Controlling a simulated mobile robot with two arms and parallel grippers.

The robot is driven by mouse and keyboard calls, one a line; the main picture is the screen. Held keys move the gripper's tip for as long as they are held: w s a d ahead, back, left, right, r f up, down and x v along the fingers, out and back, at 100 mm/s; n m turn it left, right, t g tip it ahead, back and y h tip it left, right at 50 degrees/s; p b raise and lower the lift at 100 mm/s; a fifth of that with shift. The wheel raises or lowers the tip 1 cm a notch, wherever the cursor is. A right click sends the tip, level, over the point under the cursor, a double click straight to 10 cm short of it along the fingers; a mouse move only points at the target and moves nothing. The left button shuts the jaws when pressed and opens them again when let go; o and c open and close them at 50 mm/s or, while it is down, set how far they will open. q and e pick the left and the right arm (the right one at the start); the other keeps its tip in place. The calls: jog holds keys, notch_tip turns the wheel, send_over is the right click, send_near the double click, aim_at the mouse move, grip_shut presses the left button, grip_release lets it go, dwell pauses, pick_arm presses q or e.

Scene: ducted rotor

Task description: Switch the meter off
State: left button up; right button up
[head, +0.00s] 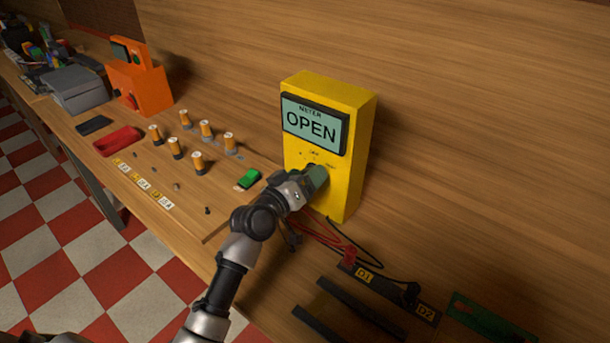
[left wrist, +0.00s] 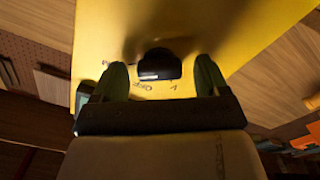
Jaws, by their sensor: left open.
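The yellow meter (head: 355,150) stands upright on the wooden bench, and its screen (head: 314,124) reads "METER OPEN". My left gripper (head: 318,176) is at the lower front of the meter and covers most of its dial area in the head view. In the left wrist view the black knob (left wrist: 160,64) sits between the two green fingertips of my left gripper (left wrist: 160,82), with a gap on each side. The gripper is open around the knob. Letters are printed on the yellow face near it; one label looks like "OFF". My right gripper is not in view.
Red and black leads run from the meter to a black strip (head: 388,290) marked D1 and D2. A green part (head: 248,179) lies left of the meter. Several orange-and-black cylinders (head: 198,162), a red tray (head: 118,141) and an orange device (head: 145,88) stand farther left.

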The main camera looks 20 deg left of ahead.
pick_arm(q)
jog(key=c, duration=0.9)
jog(key=shift+r+n, duration=0.1)
jog(key=shift+n, duration=0.2)
jog(key=shift+n+p, duration=2.3)
jog(key=shift+n, duration=2.8)
